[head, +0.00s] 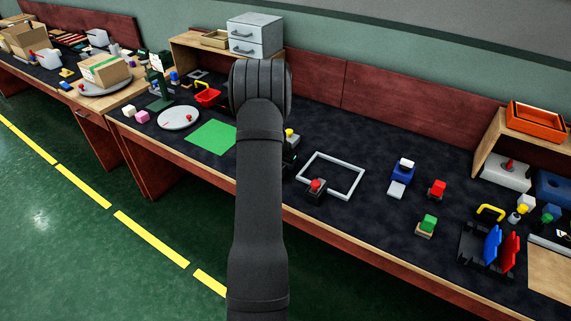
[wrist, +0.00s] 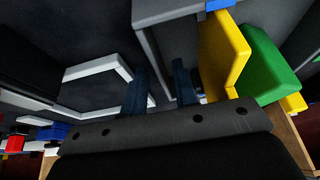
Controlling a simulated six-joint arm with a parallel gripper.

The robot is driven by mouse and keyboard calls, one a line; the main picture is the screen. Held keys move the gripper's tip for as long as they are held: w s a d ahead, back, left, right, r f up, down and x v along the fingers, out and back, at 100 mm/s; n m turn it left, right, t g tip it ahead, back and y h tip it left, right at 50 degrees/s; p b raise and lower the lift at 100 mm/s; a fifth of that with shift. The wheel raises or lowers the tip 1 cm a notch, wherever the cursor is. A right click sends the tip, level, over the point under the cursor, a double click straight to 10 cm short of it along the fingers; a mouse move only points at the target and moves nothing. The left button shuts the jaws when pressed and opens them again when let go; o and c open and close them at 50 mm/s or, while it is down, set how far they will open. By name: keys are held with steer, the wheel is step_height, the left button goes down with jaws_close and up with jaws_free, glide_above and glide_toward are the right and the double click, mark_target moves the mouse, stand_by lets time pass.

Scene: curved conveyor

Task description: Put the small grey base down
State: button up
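My gripper (wrist: 160,88) shows in the wrist view as two dark fingers standing apart. In the head view it is hidden behind my own arm. A grey piece with straight edges (wrist: 180,12) is close to the fingers in the wrist view, and one edge of it runs down between them. It may be the small grey base, but I cannot tell. I also cannot tell whether the fingers touch it. A yellow plate (wrist: 222,55) and a green block (wrist: 268,65) are just right of the right finger.
A light square frame (head: 358,186) lies on the dark table right of my arm. It also shows in the wrist view (wrist: 95,69). A black button box with a red top (head: 316,190) is at its front corner. A green mat (head: 212,137) lies left of my arm.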

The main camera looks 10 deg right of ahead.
steer(key=v, duration=1.2)
steer(key=shift+r, duration=0.2)
steer(key=shift+w+d+f, duration=0.1)
steer(key=shift+f, duration=0.05)
steer(key=x, duration=1.2)
steer(key=shift+f, duration=0.2)
steer(key=shift+r, duration=1.2)
steer(key=shift+f, duration=0.15)
